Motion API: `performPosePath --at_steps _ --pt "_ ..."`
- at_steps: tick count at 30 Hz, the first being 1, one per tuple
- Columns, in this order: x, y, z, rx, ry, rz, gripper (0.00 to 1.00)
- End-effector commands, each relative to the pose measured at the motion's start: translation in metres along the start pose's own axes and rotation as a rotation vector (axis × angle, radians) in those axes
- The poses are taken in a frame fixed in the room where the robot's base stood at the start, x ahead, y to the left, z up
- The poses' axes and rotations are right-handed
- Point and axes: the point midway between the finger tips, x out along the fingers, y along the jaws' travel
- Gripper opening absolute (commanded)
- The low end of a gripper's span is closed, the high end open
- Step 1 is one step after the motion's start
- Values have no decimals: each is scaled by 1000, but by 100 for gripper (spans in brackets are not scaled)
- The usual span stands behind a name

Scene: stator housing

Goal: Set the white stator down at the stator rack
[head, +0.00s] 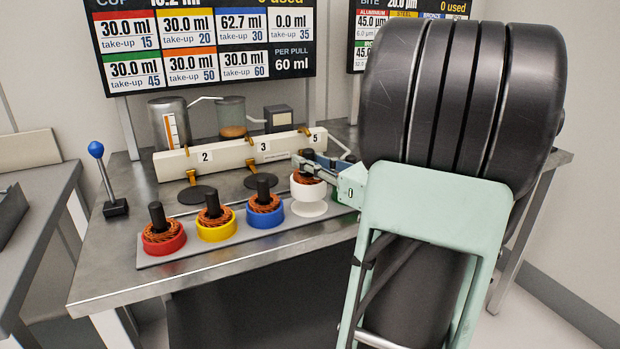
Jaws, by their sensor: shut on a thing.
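The white stator (307,190), a white ring with copper windings on top, is at the right part of the stator rack (190,252). My gripper (312,170) is shut on it from the right and hides part of its top. A round white base (309,209) shows just under the stator; I cannot tell whether the two touch. The rack is a long grey strip along the table's front. On it stand a red stator (164,243), a yellow stator (216,230) and a blue stator (265,216), each with a dark post up its middle.
A white beam with numbered tags (225,157) and dark round pads (197,194) stands behind the rack. A metal canister (170,123) and a clear cup (232,118) are at the back. A blue-knobbed lever (104,178) stands left. My arm hides the table's right side.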

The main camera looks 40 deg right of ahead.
Motion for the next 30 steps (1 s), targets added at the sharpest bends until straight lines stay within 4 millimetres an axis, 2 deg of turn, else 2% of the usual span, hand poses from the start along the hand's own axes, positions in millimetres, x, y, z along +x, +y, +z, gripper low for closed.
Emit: performPosePath --at_steps 5,9,12,26,27,30 --pt "-1 1 -10 -1 -3 -2 0" --pt "-3 3 -30 0 -3 -5 0" --pt "-4 4 -37 -1 -3 -7 0" --pt "-4 4 -41 -1 -3 -7 0" --pt "-4 5 -42 1 0 -7 19" --pt "-4 5 -41 1 0 -7 30"
